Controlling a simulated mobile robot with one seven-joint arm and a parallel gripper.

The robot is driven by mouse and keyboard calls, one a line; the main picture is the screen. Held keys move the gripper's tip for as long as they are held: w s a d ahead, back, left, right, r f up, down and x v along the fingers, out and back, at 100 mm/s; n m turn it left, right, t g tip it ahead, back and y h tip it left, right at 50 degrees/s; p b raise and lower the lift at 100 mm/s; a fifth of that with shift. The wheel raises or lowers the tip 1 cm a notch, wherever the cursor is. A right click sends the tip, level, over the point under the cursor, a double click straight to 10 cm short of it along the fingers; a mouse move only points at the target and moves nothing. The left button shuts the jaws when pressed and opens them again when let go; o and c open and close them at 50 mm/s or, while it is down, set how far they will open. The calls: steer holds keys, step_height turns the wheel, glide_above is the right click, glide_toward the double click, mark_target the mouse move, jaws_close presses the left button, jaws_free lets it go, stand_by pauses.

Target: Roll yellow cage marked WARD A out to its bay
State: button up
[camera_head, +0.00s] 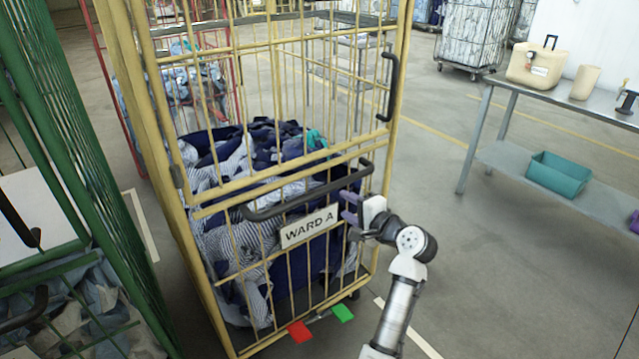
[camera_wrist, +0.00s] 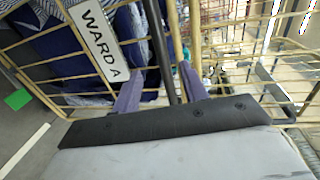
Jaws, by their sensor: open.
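The yellow cage (camera_head: 141,60) stands upright in the middle of the head view, with blue and striped laundry (camera_head: 235,245) inside. Its white WARD A plate (camera_head: 309,228) hangs on the front below a black handle bar (camera_head: 300,203). The plate also shows in the wrist view (camera_wrist: 98,38). A red pedal (camera_head: 300,331) and a green pedal (camera_head: 343,313) sit at its base. My gripper (camera_head: 350,208) is open at the handle's right end. In the wrist view the handle bar (camera_wrist: 160,45) runs between my open fingers (camera_wrist: 160,88); contact cannot be told.
A green cage (camera_head: 50,110) stands close on the left. A red cage (camera_head: 107,90) is behind. A metal table (camera_head: 480,135) with a beige case (camera_head: 537,65) and a teal bin (camera_head: 558,174) is at right. Floor between cage and table is clear, with a white line (camera_head: 425,345) in front.

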mark_target(317, 190)
steer(key=p+x, duration=0.2)
steer(key=x, duration=1.1)
steer(key=shift+w+a+p, duration=0.1)
steer(key=shift+a+p, duration=0.2)
jaws_close()
